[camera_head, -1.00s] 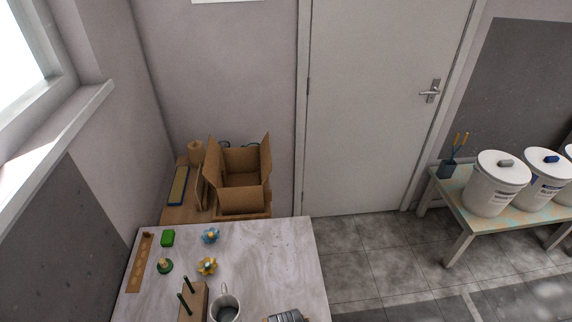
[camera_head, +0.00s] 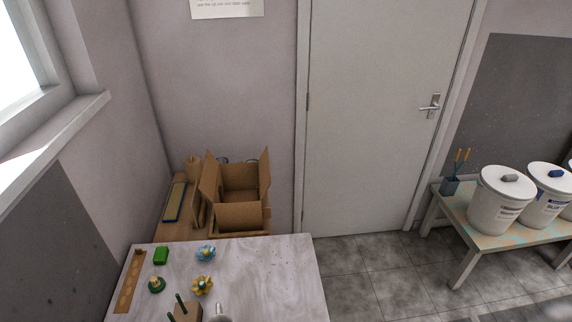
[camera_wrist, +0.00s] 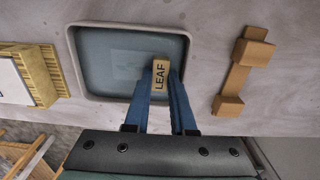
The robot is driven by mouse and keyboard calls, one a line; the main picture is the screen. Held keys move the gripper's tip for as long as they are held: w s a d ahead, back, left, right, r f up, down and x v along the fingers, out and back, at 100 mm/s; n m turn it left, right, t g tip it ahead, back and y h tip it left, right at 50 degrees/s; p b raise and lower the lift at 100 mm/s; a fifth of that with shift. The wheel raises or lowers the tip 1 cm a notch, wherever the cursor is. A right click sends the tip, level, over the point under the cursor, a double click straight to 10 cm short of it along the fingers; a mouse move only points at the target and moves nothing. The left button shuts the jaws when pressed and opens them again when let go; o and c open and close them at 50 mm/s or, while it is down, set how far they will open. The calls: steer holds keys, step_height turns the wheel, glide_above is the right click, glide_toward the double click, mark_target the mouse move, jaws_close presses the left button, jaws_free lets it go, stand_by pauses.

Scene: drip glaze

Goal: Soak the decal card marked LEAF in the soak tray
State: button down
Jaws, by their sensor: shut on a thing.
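In the wrist view, my gripper (camera_wrist: 164,84) is shut on a small tan piece marked LEAF (camera_wrist: 159,80). The lettering faces the camera. The blue fingers and the piece are over the near right part of the soak tray (camera_wrist: 75,62), a grey, rounded tray with a blue-grey inside. A faint pale rectangle (camera_wrist: 134,64) shows in the tray beside the piece; I cannot tell whether it is part of the card or lies apart. Whether the held piece touches the water cannot be told. My gripper and the tray are out of the head view.
A tan wooden holder (camera_wrist: 243,72) stands right of the tray, and a yellow ribbed block (camera_wrist: 42,75) left of it. In the head view, the table (camera_head: 270,275) bears flower pieces (camera_head: 203,285), a green block (camera_head: 161,256) and a pegged stand (camera_head: 186,313). An open carton (camera_head: 240,213) stands behind.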

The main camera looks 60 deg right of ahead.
steer(key=c, duration=0.7)
jaws_free()
steer(key=shift+r, duration=0.1)
steer(key=shift+w+d+r, duration=0.15)
steer(key=shift+r, duration=0.45)
steer(key=r, duration=1.1)
steer(key=shift+s+a+r, duration=0.2)
steer(key=shift+r, duration=0.1)
